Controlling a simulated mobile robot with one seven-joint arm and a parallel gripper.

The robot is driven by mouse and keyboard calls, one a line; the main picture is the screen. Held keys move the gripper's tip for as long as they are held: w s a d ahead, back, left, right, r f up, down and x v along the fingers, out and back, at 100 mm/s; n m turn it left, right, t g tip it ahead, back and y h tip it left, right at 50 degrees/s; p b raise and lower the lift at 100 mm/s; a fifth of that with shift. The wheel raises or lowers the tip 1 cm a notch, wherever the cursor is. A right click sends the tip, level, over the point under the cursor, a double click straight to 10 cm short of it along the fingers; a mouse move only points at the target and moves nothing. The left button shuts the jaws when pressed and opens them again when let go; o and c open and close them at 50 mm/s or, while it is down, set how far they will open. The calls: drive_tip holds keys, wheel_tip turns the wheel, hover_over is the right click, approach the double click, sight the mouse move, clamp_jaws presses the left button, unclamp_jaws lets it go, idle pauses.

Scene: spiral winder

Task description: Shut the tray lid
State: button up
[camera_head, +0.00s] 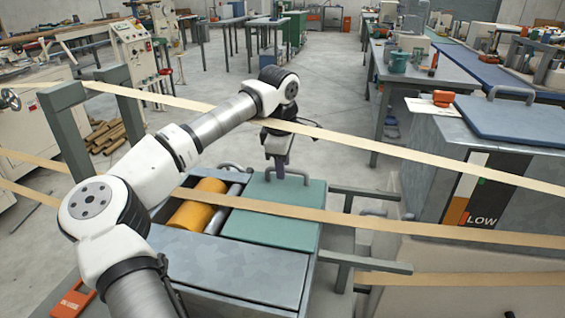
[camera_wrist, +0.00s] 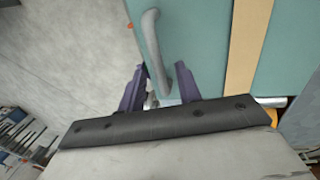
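The tray lid is a flat teal panel (camera_head: 265,235) on the right part of the grey tray box (camera_head: 235,268) in the head view. Left of it the tray is uncovered, showing a yellow roller (camera_head: 199,203) and a grey roller. A grey bar handle (camera_head: 303,174) stands at the lid's far edge. My gripper (camera_head: 279,172) points down at this handle. In the wrist view the lid (camera_wrist: 195,35) fills the right side, and the handle (camera_wrist: 158,50) runs between my open purple fingers (camera_wrist: 159,75), its lower end close to the right finger. Contact cannot be told.
Grey rails (camera_head: 365,262) stick out right of the tray. A machine with a blue lid (camera_head: 515,118) stands at the right. Open floor lies beyond.

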wheel_tip(320, 180, up, 14)
drive_tip(key=s, duration=0.2)
drive_tip(key=shift+s+a+f, duration=0.25)
drive_tip(key=shift+s, duration=0.1)
